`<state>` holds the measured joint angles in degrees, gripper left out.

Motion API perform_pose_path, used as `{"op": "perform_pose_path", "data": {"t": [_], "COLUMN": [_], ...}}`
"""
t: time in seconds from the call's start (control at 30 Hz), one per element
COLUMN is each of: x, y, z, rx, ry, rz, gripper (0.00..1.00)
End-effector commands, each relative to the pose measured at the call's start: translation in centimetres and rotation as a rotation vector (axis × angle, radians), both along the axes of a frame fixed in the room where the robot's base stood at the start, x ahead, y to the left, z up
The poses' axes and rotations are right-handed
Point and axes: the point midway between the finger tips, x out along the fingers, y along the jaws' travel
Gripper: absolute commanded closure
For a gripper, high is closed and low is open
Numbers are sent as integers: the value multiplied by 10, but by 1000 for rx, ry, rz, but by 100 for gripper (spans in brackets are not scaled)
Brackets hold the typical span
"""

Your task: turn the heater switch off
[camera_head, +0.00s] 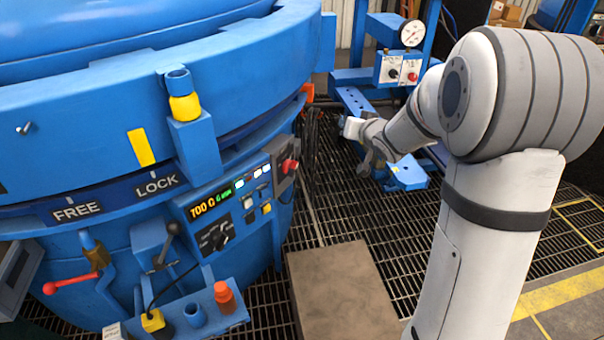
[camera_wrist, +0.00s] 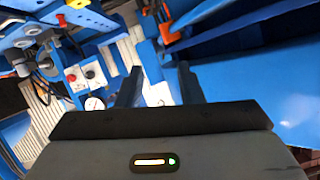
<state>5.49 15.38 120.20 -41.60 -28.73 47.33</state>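A control panel (camera_head: 232,203) on the blue furnace has a lit display (camera_head: 209,205) reading about 700. A separate blue box has a black knob (camera_head: 391,73) and a red button (camera_head: 412,77); both also show in the wrist view (camera_wrist: 90,74) (camera_wrist: 71,78). Labels are too small to tell which is the heater switch. My gripper (camera_head: 374,160) is right of the furnace, apart from both panels. Its fingers (camera_wrist: 158,85) are apart and empty.
A pressure gauge (camera_head: 412,33) tops the blue box stand. A brown block (camera_head: 342,295) stands on the grating. Open grating lies below my gripper.

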Motion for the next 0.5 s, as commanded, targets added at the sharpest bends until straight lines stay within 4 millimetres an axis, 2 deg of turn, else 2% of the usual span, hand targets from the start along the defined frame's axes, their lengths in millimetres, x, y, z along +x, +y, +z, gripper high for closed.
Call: {"op": "perform_pose_path", "data": {"t": [0.03, 0.1, 0.2, 0.33, 0.5], "x": [13, 25, 33, 29, 18], "y": [8, 23, 42, 61, 73], "z": [-40, -70, -113, -158, -192], "rx": [58, 154, 301, 478, 634], "ry": [-18, -45, -55, -29, 17], "rz": [54, 146, 282, 440, 575], "gripper": [66, 66, 66, 66, 66]}}
